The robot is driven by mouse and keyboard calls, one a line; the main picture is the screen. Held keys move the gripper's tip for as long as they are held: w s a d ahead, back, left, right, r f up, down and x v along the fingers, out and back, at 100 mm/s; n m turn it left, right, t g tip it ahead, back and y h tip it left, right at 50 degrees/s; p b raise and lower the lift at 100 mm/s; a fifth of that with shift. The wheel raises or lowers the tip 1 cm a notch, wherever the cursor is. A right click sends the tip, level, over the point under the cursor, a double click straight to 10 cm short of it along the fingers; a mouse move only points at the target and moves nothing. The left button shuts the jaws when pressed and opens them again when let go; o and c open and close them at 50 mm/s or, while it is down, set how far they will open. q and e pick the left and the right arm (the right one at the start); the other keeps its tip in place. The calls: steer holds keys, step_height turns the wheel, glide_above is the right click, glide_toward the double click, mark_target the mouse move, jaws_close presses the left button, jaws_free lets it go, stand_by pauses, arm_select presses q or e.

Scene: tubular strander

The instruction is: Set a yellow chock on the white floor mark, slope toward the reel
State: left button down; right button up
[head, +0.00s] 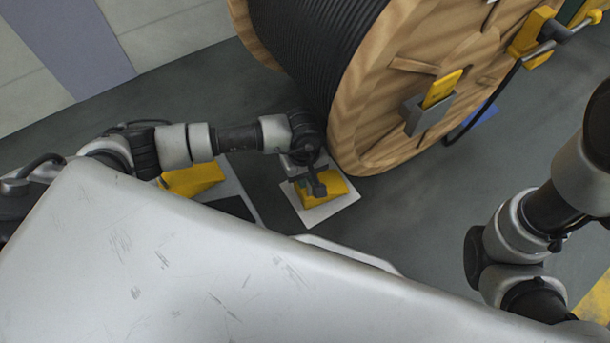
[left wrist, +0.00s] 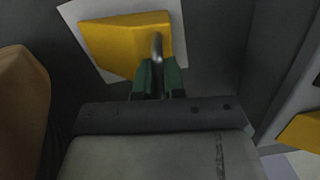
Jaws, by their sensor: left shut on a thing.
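A yellow chock (head: 322,193) is over the white floor mark (head: 325,215), beside the lower edge of the wooden cable reel (head: 375,130). My left gripper (head: 317,184) is above the chock. In the left wrist view its green fingertips (left wrist: 160,78) are shut on the chock's metal handle (left wrist: 158,46). There the chock (left wrist: 115,42) lies within the white mark's outline (left wrist: 75,14), and the reel (left wrist: 20,110) is at the left. I cannot tell whether the chock touches the floor, nor clearly which way its slope faces. My right gripper is out of view.
A second yellow chock (head: 193,178) is left of the mark on a pale panel, partly hidden by my arm and body. A grey bracket (head: 425,115) with a yellow piece is on the reel's face. Dark floor (head: 400,215) is clear right of the mark.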

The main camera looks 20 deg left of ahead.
arm_select(q)
steer(key=shift+f, duration=0.25)
steer(key=c, duration=1.1)
jaws_free()
steer(key=r+p, duration=0.2)
steer(key=r, duration=0.1)
steer(key=r+p, duration=0.2)
steer(key=r, duration=0.2)
steer(key=w+r+p, duration=0.1)
steer(key=r+p, duration=0.1)
steer(key=r, duration=0.1)
steer(key=shift+a+r+p, duration=0.3)
steer(key=shift+r+p, duration=0.1)
steer(key=shift+f, duration=0.1)
